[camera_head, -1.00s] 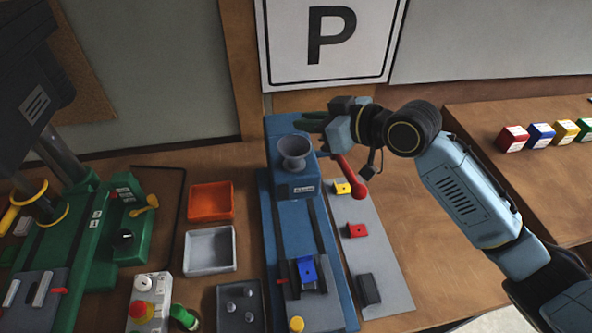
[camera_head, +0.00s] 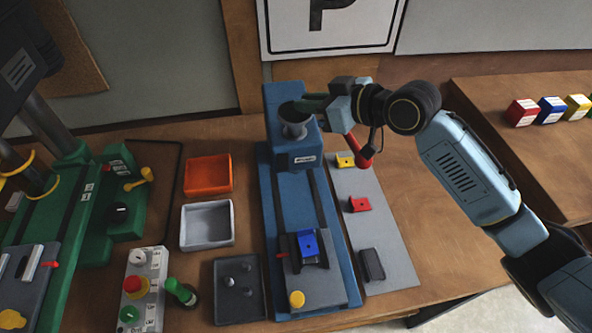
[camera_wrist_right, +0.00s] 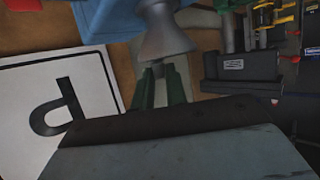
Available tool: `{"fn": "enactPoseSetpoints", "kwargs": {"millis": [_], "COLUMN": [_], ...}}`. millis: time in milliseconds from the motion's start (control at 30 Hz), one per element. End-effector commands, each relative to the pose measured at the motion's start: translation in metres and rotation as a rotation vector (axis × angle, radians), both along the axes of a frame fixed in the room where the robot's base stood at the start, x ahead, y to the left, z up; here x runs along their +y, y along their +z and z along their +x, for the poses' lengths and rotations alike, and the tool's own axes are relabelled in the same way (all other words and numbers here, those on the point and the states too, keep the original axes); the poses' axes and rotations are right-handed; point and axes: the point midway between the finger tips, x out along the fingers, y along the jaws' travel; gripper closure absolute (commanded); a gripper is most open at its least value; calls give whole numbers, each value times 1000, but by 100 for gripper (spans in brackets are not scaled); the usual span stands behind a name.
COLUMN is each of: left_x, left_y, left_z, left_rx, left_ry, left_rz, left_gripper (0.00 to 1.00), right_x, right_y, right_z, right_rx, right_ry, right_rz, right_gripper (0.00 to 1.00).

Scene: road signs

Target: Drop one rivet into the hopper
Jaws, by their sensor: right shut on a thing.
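The hopper is a grey funnel (camera_head: 293,126) on the blue machine; it also shows at the top of the wrist view (camera_wrist_right: 163,32). My right gripper (camera_head: 302,104) has green fingers. Its tips are at the hopper's mouth in the head view. In the wrist view the fingers (camera_wrist_right: 160,84) are shut on a small grey piece, seemingly a rivet (camera_wrist_right: 158,69), close to the funnel. How far it is above or inside the rim cannot be told. Loose rivets (camera_head: 229,282) lie in a dark tray (camera_head: 222,313). My left gripper is out of view.
An orange bin (camera_head: 208,174) and a light grey bin (camera_head: 207,225) stand left of the blue machine (camera_head: 288,198). A green machine (camera_head: 95,215) fills the left.

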Motion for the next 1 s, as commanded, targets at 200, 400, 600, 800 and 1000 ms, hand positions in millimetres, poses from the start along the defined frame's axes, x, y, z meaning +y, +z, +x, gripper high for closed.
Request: {"fn": "enactPoseSetpoints", "kwargs": {"millis": [200, 400, 600, 800, 1000], "left_x": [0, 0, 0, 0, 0], "left_y": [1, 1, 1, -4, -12], "left_z": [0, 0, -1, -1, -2], "left_rx": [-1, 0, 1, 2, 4], "left_ry": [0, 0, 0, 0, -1], "left_rz": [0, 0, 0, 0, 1], "left_gripper": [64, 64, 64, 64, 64], "right_x": [0, 0, -1, -18, -53], "right_y": [1, 1, 1, 8, 24], "right_z": [0, 0, 0, -10, -34], "right_rx": [-1, -1, 0, -4, -4], "right_ry": [0, 0, -1, -2, -2], "right_rz": [1, 1, 0, -3, -4], "right_gripper": [76, 61, 61, 61, 61]}}
